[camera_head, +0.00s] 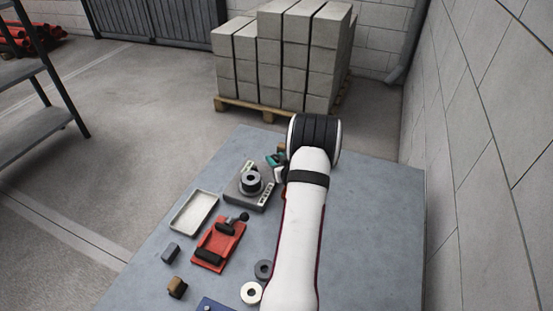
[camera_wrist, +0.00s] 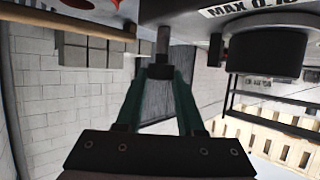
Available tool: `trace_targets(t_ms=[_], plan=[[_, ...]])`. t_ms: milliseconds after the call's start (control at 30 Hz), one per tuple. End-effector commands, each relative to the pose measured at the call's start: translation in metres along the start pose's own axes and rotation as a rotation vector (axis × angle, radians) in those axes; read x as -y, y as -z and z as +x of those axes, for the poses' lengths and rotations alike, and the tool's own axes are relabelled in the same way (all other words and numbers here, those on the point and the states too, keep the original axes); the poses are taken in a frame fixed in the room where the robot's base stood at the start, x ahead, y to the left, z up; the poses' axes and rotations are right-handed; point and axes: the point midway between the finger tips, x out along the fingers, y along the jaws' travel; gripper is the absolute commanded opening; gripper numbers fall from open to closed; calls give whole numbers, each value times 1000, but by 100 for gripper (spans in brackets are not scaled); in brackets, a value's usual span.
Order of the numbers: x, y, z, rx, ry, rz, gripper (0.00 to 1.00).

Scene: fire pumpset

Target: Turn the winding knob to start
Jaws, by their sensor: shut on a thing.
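The winding knob (camera_wrist: 161,45) is a small grey and dark stem at the top middle of the wrist view. It sticks out of the grey-and-white pumpset device (camera_head: 246,196), whose body (camera_wrist: 205,14) also fills the wrist view's top edge, with a "MAX 0" label. My gripper (camera_wrist: 160,71) has its teal fingers together at the tips, shut on the end of the knob. In the head view my gripper (camera_head: 275,160) is at the device's far right corner, partly hidden by my arm; the knob is hidden there. A black round part (camera_wrist: 266,52) sits beside the knob.
On the blue-grey table (camera_head: 385,220) are a white tray (camera_head: 194,211), a red fixture (camera_head: 218,243), small dark blocks, a dark ring (camera_head: 263,269) and a pale ring (camera_head: 251,292). A pallet of blocks (camera_head: 283,60) stands behind. The table's right side is clear.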

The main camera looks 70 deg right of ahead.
Motion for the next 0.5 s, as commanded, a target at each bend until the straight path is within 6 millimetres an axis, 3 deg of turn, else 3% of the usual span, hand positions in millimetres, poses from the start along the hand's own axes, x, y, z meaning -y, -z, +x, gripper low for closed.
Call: trace_targets(t_ms=[267, 500], plan=[[-1, 1, 0, -4, 27, -12, 0], [-6, 2, 2, -7, 247, -105, 0]])
